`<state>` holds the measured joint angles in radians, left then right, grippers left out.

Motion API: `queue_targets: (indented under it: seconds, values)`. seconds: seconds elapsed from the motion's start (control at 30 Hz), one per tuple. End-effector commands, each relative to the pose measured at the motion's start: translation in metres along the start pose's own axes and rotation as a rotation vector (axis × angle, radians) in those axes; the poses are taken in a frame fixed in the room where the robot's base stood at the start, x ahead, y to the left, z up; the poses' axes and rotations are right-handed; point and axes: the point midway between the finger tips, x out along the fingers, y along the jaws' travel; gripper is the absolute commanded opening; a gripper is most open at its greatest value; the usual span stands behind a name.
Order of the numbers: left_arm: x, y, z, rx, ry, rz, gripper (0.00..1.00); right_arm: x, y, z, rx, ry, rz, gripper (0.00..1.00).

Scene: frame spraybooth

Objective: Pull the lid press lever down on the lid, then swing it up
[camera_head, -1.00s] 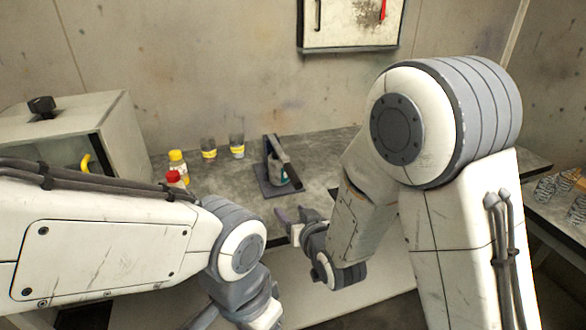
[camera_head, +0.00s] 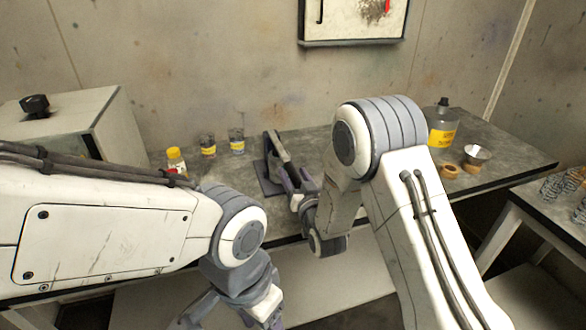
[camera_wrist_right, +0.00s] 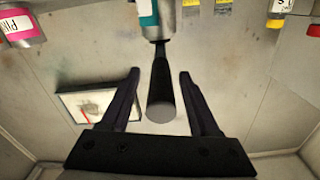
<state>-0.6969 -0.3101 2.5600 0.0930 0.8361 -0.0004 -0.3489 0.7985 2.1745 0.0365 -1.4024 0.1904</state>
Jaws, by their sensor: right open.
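The lid press stands on a dark base plate (camera_head: 268,181) on the bench. My right gripper (camera_head: 303,181) is open at the front of the press, close to the lever. In the right wrist view the lever's dark handle (camera_wrist_right: 160,85), with a pale round end, lies between the two open fingers, with gaps on both sides. A can with a teal band (camera_wrist_right: 147,14) shows behind it. My left gripper is low in the head view, partly cut off by the bottom edge.
A yellow-capped bottle (camera_head: 176,160) and two small jars (camera_head: 208,146) (camera_head: 237,142) stand left of the press. A grey box (camera_head: 115,125) is at far left.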

Motion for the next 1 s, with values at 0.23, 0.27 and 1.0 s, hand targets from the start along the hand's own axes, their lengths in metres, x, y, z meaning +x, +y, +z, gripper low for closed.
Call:
queue_targets:
  seconds: [0.23, 0.27, 1.0]
  values:
    - [-0.0039, 0.0003, -0.0002, 0.000, 0.000, 0.000, 0.62, 0.0145, -0.0006, 0.0002, 0.000, -0.001, -0.001, 0.62]
    - [-0.0038, 0.0003, -0.0002, 0.000, 0.000, 0.000, 0.62, 0.0148, -0.0006, 0.0002, 0.000, 0.000, -0.001, 0.62]
    - [-0.0036, 0.0003, -0.0002, 0.000, 0.000, 0.000, 0.62, 0.0142, -0.0003, 0.0001, 0.000, 0.000, 0.000, 0.00]
